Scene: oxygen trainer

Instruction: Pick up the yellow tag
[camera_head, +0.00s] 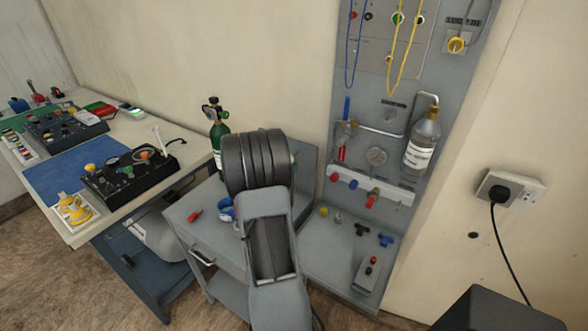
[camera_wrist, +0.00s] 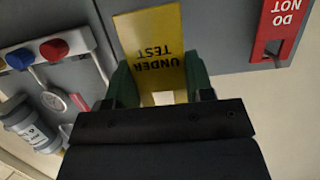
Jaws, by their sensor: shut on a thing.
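The yellow tag (camera_wrist: 150,30), lettered "UNDER TEST", shows upside down in the wrist view. My gripper (camera_wrist: 158,72) has a green finger on each side of the tag's lower part and is shut on it. A grey surface lies behind the tag; I cannot tell whether the tag touches it. In the head view my arm stands in front of the cart, and the gripper and the tag are hidden.
In the wrist view a red "DO NOT" tag (camera_wrist: 278,28) is at upper right, with red and blue knobs (camera_wrist: 37,53) at left. The head view shows a wall panel (camera_head: 405,90) with a grey bottle (camera_head: 421,145), a green cylinder (camera_head: 219,140) and a workbench (camera_head: 185,150).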

